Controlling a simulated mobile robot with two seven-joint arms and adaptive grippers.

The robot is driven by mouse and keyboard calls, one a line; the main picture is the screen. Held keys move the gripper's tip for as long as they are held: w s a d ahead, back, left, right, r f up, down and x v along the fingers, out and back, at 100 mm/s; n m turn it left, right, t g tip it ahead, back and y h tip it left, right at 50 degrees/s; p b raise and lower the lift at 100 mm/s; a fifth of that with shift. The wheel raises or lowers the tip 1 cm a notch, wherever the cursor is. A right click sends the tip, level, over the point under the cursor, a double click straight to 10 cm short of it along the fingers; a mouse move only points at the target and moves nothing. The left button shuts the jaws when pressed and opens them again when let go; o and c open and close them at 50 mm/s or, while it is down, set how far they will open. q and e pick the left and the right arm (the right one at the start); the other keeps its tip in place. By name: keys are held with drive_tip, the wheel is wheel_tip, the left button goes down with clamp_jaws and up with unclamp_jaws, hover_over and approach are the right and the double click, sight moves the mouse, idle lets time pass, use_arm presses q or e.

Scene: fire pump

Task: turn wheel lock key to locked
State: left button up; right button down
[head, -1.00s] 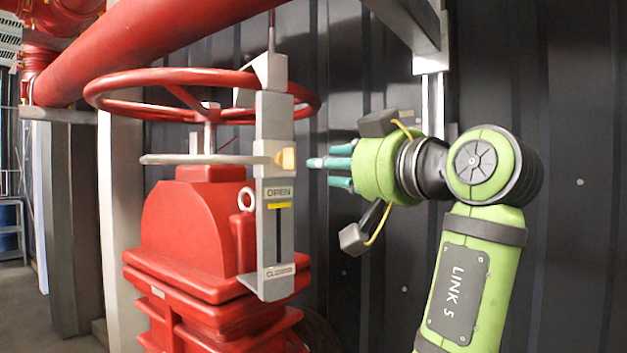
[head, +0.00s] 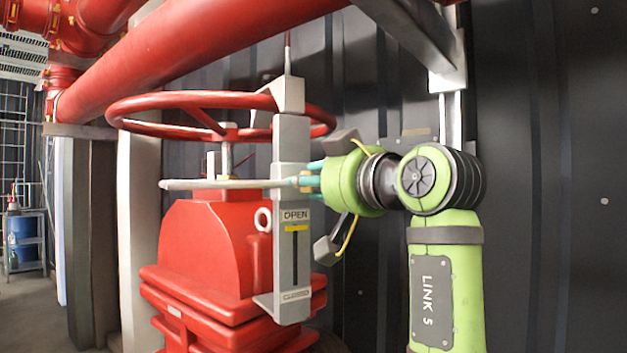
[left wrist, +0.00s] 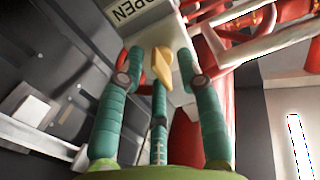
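The yellow lock key (head: 305,181) sits on the side of the grey upright indicator bracket (head: 291,150), above its OPEN label. It also shows in the left wrist view (left wrist: 161,66), pointing towards the camera. My left gripper (head: 313,181), green with teal fingers, comes from the right and is at the key. In the left wrist view the fingers (left wrist: 160,60) are spread around the key, with gaps on the left and right. Contact with the lower finger is unclear. The red handwheel (head: 190,101) lies behind the bracket. My right gripper is not in view.
A grey horizontal bar (head: 220,184) crosses below the handwheel. The red valve body (head: 210,240) stands underneath. A thick red pipe (head: 200,48) runs above. A dark corrugated wall (head: 540,200) is close behind my arm.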

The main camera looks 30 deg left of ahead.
use_arm(q)
clamp_jaws()
drive_tip(key=shift+n, duration=0.3)
drive_tip(key=shift+r+n+p, duration=0.15)
drive_tip(key=shift+n+p, duration=0.4)
drive_tip(key=shift+n, duration=0.35)
drive_tip(key=n+p, duration=0.1)
drive_tip(key=n, duration=0.3)
drive_tip(key=shift+n, duration=0.3)
drive_tip(key=n+p, duration=0.1)
drive_tip(key=n, duration=0.4)
drive_tip(key=shift+s, duration=0.15)
drive_tip(key=n, duration=0.5)
drive_tip(key=shift+s+n, duration=0.1)
drive_tip(key=shift+n, duration=0.3)
drive_tip(key=shift+o, duration=0.4)
unclamp_jaws()
